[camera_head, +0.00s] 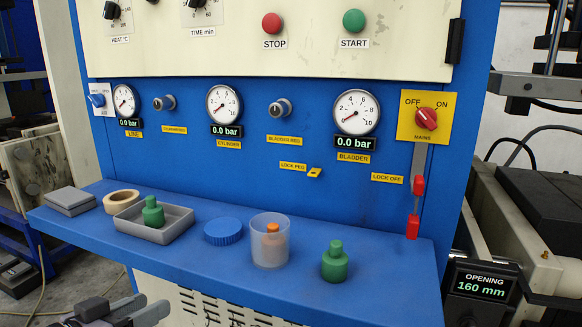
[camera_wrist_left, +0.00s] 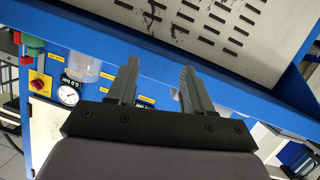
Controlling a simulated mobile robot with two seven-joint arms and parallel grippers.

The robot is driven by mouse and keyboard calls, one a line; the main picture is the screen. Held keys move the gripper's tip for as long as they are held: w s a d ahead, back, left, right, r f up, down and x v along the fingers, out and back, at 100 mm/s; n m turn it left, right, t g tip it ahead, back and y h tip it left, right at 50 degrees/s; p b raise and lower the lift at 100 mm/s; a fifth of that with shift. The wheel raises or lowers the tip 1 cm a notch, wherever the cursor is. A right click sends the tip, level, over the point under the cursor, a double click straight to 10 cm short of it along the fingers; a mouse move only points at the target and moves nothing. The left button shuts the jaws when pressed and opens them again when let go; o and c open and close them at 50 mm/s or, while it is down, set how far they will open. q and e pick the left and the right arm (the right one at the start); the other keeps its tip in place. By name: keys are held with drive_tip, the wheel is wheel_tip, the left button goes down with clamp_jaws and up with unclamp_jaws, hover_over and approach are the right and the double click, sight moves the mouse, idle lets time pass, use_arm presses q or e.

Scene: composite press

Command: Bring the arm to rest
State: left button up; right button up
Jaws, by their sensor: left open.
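My left gripper (camera_head: 122,310) shows at the bottom left of the head view, low in front of the blue shelf and apart from everything on it. In the left wrist view its two grey fingers (camera_wrist_left: 155,88) stand apart with nothing between them. The press's blue front edge and white vented panel lie beyond the fingers. My right gripper is in neither view.
The blue shelf (camera_head: 200,259) carries a grey tray (camera_head: 180,226) with a green bottle (camera_head: 153,212), a tape roll (camera_head: 121,201), a grey block (camera_head: 70,200), a blue lid (camera_head: 223,231), a clear cup (camera_head: 268,252) with an orange-topped item, and another green bottle (camera_head: 335,264).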

use_arm(q)
drive_tip(key=s+d+f+g+y+p, duration=0.1)
drive_tip(key=s+d+f+y, duration=0.1)
drive_tip(key=s+f, duration=0.7)
drive_tip(key=s+d+f+g+y+p, duration=0.1)
drive_tip(key=s+f+y+p, duration=0.1)
drive_tip(key=s+f, duration=0.6)
wheel_tip(320, 180, down, 7)
drive_tip(key=shift+s+d+f+g, duration=0.1)
drive_tip(key=shift+s+d+g, duration=0.25)
drive_tip(key=shift+g, duration=0.05)
